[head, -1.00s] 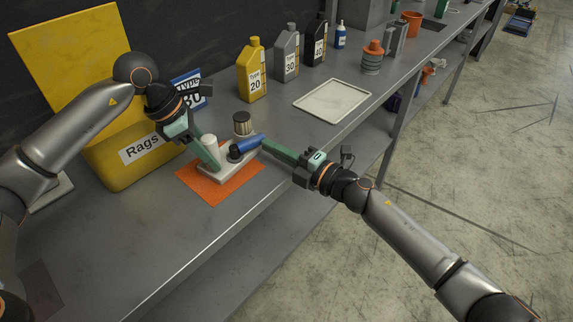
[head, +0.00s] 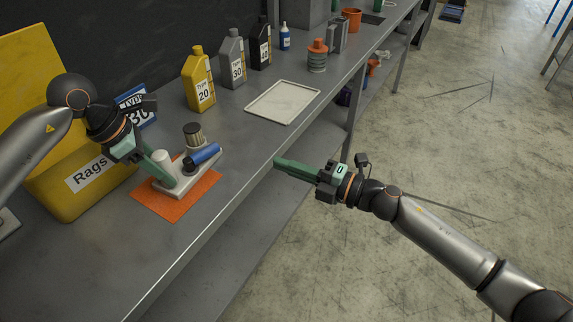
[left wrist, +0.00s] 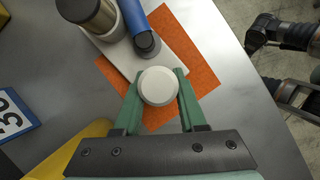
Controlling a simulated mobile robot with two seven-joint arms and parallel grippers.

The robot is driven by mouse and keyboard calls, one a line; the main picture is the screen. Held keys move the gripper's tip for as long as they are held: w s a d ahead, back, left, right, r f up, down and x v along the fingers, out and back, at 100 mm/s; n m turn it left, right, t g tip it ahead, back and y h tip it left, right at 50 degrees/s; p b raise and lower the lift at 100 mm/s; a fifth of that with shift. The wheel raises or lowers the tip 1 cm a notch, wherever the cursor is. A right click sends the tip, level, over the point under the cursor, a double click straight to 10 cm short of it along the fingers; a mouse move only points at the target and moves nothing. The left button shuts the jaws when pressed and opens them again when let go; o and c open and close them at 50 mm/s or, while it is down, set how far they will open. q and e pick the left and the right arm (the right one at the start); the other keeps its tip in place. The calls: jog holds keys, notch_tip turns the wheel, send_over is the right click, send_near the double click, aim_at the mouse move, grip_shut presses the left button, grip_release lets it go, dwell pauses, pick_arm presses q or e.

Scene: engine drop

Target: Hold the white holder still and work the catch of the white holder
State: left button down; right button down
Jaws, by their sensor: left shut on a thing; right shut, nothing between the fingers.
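The white holder (head: 189,181) stands on an orange mat (head: 152,203) on the bench. It has a flat base and a round white post (left wrist: 159,85). A blue cylinder (head: 205,154) with a dark end lies across the holder, and a ribbed metal cylinder (head: 194,134) stands behind it. I cannot tell which part is the catch. My left gripper (head: 163,172) is shut on the white post, with one finger on each side in the left wrist view (left wrist: 158,88). My right gripper (head: 279,163) is shut and empty, apart from the holder, past the bench's front edge.
A yellow rags bin (head: 84,194) stands left of the mat, near my left arm. Oil bottles (head: 199,80) line the back. A pale tray (head: 283,102) lies further along the bench. The bench front is clear.

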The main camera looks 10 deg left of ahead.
dwell(0.3)
pick_arm(q)
jog(key=shift+c, duration=2)
grip_release()
jog(key=shift+r, duration=0.1)
